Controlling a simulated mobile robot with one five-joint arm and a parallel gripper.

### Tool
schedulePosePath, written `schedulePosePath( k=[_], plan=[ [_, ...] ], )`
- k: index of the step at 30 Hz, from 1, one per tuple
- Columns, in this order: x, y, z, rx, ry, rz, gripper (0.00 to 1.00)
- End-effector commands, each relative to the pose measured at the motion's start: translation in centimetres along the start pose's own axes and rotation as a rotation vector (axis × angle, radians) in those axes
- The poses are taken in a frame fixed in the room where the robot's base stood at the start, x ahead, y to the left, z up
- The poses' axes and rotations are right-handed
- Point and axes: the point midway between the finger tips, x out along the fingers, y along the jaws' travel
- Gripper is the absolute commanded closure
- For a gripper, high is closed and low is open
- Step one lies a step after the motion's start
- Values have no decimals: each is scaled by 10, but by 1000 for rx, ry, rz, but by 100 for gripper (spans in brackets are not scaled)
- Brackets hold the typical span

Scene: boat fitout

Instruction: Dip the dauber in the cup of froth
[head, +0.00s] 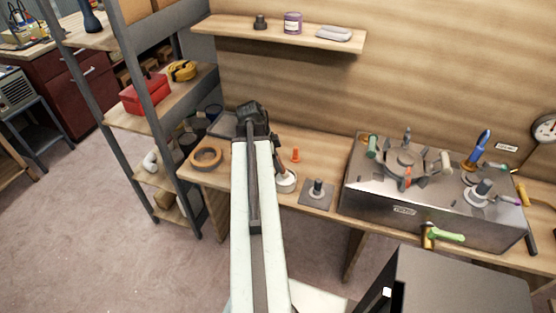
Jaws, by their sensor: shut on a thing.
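My arm reaches up over the bench and folds down at its far end, partly hiding my gripper (279,160). The gripper looks shut on the dauber (282,173), a small slim piece that is mostly hidden. The dauber points down at a pale round cup (287,187) on the bench's front part, just right of my arm. The dauber's lower end overlaps the cup's mouth in the head view. I cannot tell whether it is in the froth or just above it, and the froth is too small to make out.
An orange peg (295,156) and a grey plate with a dark knob (317,191) are right of the cup. A brown ring (206,158) lies left of my arm. A metal box with valves (400,205) fills the bench's right. A shelf (335,42) hangs above.

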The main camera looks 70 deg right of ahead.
Motion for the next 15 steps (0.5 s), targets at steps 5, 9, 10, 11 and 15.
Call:
schedulePosePath(
  k=[5, 9, 10, 11, 15],
  plan=[
    [3, 0, 1, 0, 0, 0, 100],
    [4, 0, 2, -1, 0, 0, 100],
    [4, 0, 2, -1, 0, 0, 100],
    [5, 0, 2, -1, 0, 0, 100],
    [6, 0, 3, -1, 0, 0, 100]
  ],
)
